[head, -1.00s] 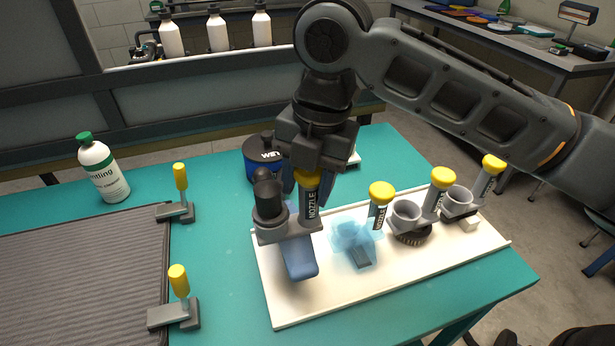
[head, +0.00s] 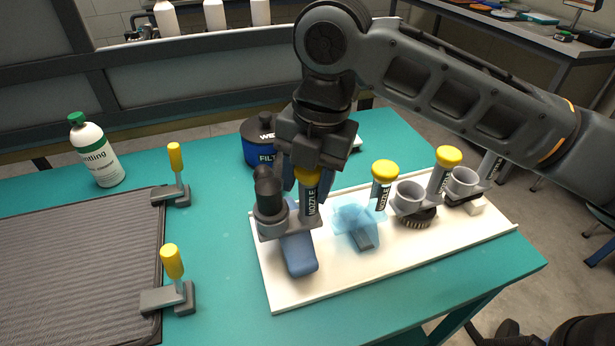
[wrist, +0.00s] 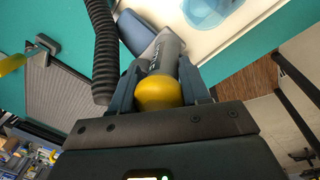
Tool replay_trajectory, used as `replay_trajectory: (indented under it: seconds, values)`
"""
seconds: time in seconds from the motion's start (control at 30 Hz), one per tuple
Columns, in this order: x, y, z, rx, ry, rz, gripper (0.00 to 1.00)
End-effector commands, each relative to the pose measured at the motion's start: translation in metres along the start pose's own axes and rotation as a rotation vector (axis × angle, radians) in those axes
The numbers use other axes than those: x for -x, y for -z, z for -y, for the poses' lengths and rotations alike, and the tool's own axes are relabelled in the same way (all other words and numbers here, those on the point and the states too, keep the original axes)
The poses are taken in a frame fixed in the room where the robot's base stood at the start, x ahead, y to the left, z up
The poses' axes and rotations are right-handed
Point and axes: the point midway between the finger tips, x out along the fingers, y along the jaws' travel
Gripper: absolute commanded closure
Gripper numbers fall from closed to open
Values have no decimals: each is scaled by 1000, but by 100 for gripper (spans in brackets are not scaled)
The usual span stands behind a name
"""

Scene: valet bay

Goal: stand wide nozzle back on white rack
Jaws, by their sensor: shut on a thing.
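My gripper (head: 307,188) is shut on the wide nozzle, around its grey labelled handle just below the yellow cap. The wide nozzle (head: 299,258) has a broad blue foot and a grey socket with a dark hose end at its left. It hangs over the left end of the white rack (head: 275,290); whether it touches the board I cannot tell. In the wrist view the yellow cap (wrist: 160,93) sits between the fingers, with the blue foot beyond. A translucent blue nozzle shape (head: 362,228) marks a spot on the rack, right of the held nozzle.
Other yellow-capped nozzles (head: 384,180) stand on the rack to the right. A blue filter canister (head: 258,150) stands behind my gripper. A white bottle with a green cap (head: 97,155), yellow-handled clamps (head: 174,270) and a ribbed mat (head: 80,260) lie left. Teal table is bare between.

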Motion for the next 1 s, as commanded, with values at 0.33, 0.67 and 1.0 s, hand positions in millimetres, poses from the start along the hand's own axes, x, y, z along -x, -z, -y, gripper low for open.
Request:
replay_trajectory:
  seconds: [0.33,0.67,1.0]
  values:
    - [0,0,0,0,-1,0,100]
    - [-4,-1,0,0,-1,0,100]
    - [-5,-1,0,0,-1,0,100]
